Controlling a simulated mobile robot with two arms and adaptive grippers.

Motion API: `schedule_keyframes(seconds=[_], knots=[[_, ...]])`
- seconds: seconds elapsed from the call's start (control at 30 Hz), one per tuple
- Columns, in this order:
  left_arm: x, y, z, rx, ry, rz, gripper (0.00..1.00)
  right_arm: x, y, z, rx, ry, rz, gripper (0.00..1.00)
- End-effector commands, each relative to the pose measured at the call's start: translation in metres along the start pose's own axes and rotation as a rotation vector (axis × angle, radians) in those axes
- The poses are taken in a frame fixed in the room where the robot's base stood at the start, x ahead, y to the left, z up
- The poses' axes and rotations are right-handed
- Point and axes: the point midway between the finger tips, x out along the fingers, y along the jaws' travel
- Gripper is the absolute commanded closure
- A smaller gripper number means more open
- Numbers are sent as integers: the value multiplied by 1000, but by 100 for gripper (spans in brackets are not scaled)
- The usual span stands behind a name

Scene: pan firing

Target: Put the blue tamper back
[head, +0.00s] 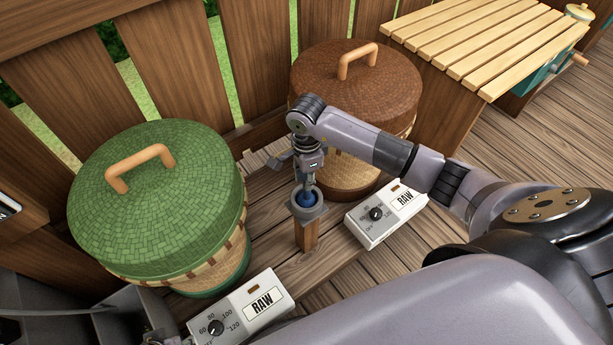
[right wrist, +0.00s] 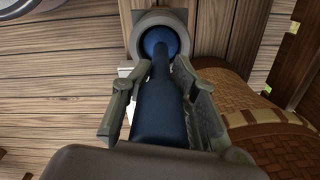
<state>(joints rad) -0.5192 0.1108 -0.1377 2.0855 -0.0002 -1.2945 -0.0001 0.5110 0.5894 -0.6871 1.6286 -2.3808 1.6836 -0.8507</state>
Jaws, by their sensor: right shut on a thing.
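My right gripper (head: 308,182) points down and is shut on the blue tamper (head: 304,198). In the right wrist view the fingers (right wrist: 165,95) lie on both sides of the tamper's dark blue handle (right wrist: 158,105). The tamper's round blue end shows within the rim of a grey ring holder (right wrist: 143,20), which tops a short wooden post (head: 307,236). In the head view the holder (head: 318,211) surrounds the tamper's lower end. How deep the tamper sits is hidden.
A green-lidded basket (head: 160,185) stands at left and a brown-lidded basket (head: 355,85) behind the post. White RAW dial boxes lie at right (head: 386,215) and at front (head: 240,308). A slatted table (head: 480,45) stands at back right, before a wooden fence (head: 170,60).

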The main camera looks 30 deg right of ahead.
Motion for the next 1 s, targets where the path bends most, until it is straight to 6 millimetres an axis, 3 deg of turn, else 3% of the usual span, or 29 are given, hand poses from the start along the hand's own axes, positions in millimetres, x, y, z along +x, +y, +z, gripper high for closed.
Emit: schedule_keyframes(seconds=[0.2, 0.23, 0.57, 1.0], knots=[[-6, 0, -4, -1, 9, 0, 60, 2, 0, 0, 1, 0, -1, 100], [-8, 0, -4, -1, 11, 0, 60, 2, 0, 0, 1, 0, 0, 74], [-9, -1, -3, -2, 9, -1, 60, 2, 0, 0, 0, 0, 0, 52], [-6, -1, -1, -2, 6, -1, 60, 1, 0, 2, 0, -3, 1, 52]])
